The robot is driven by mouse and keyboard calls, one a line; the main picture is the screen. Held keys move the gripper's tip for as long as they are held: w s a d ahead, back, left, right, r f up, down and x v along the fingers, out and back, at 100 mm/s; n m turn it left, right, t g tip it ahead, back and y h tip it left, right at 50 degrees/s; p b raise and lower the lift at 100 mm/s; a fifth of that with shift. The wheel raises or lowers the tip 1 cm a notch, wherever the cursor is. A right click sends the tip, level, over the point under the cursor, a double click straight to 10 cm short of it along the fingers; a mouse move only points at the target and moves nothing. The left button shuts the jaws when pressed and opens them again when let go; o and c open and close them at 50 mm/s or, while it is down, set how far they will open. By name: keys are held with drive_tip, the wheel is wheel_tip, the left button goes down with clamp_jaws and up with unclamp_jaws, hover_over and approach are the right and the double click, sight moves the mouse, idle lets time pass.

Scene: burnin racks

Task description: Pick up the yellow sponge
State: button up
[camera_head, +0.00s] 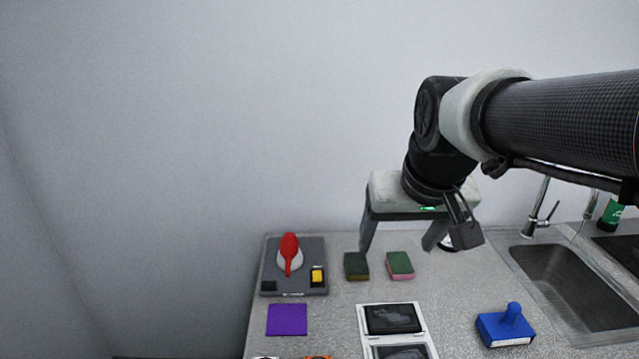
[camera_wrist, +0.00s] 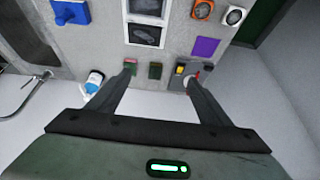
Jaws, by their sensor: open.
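Two sponges with dark green tops lie side by side on the grey counter. The left one, with a dull yellowish side, looks like the yellow sponge (camera_head: 356,267); the other is a pink-sided sponge (camera_head: 400,265). My gripper (camera_head: 396,249) is open and empty, pointing down above the back of the counter near both sponges; its height over them is hard to tell. In the wrist view, the yellow sponge (camera_wrist: 155,71) shows between the fingertips of my gripper (camera_wrist: 159,77). The pink-sided sponge (camera_wrist: 131,66) is partly covered by the left finger there.
A grey scale-like device (camera_head: 268,268) with a red-handled item stands left of the sponges. A purple square (camera_head: 287,319), a white panel with dark screens (camera_head: 393,319) and a blue handled block (camera_head: 505,327) lie nearer. A sink (camera_head: 565,285) is at right; a wall rises behind.

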drive_tip(key=w+f+b, duration=0.2)
drive_tip(key=w+f, duration=0.1)
drive_tip(key=w, duration=0.4)
drive_tip(key=w+f+b, duration=0.1)
drive_tip(key=w+f, duration=0.3)
drive_tip(key=w, duration=0.2)
drive_tip(key=b, duration=0.3)
approach(357, 264)
drive_tip(key=shift+w+d+f+g+b, duration=0.1)
drive_tip(key=shift+w+f+g+b, duration=0.3)
drive_tip(key=shift+w+f, duration=0.55)
drive_tip(key=shift+x, duration=3.1)
drive_tip(key=shift+f+b, duration=0.2)
drive_tip(key=shift+b, duration=0.2)
drive_tip(key=c, duration=1.2)
wheel_tip(357, 264, up, 11)
drive_tip(key=p, duration=0.1)
drive_tip(key=shift+f, duration=0.2)
